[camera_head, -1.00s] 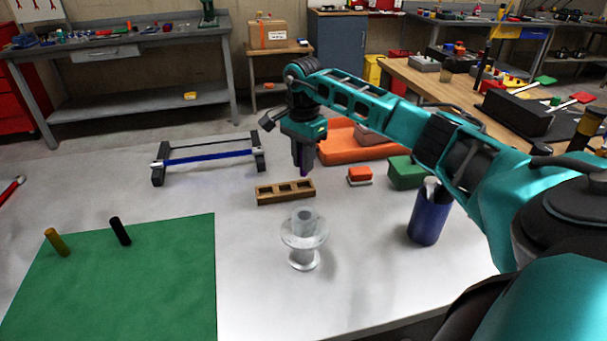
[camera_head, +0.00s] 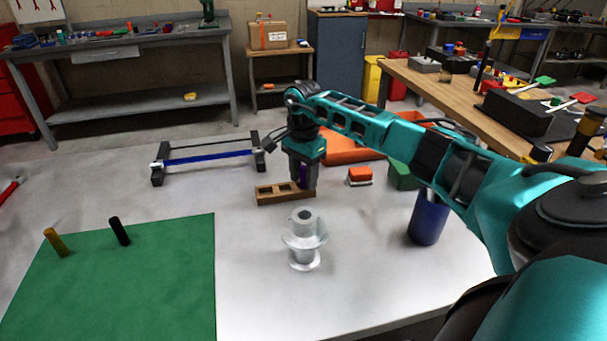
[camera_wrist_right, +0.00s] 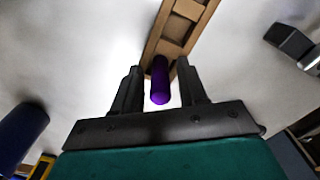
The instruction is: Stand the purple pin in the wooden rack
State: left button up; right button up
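The wooden rack (camera_head: 270,198) lies on the pale table, with open square compartments. It also shows in the wrist view (camera_wrist_right: 186,28). The purple pin (camera_head: 302,175) is upright at the rack's right end in the head view. In the wrist view the purple pin (camera_wrist_right: 160,82) overlaps the rack's near end compartment; its lower end is hidden. My right gripper (camera_head: 302,186) is low over that end, with its fingers around the pin. In the wrist view the right gripper (camera_wrist_right: 160,85) is open, with gaps on both sides of the pin. My left gripper is out of view.
A grey spool-like stand (camera_head: 304,245) is in front of the rack. A red and white block (camera_head: 360,177) and a blue cup (camera_head: 427,218) are to the right. A green mat (camera_head: 150,280) with yellow and black pins is at left. A blue-barred stand (camera_head: 208,157) is behind.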

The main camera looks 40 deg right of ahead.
aim_at(304, 168)
jog(key=shift+o, duration=0.2)
notch_tip(304, 168, up, 12)
jog(key=shift+r, duration=0.15)
dwell(0.4)
dwell(0.5)
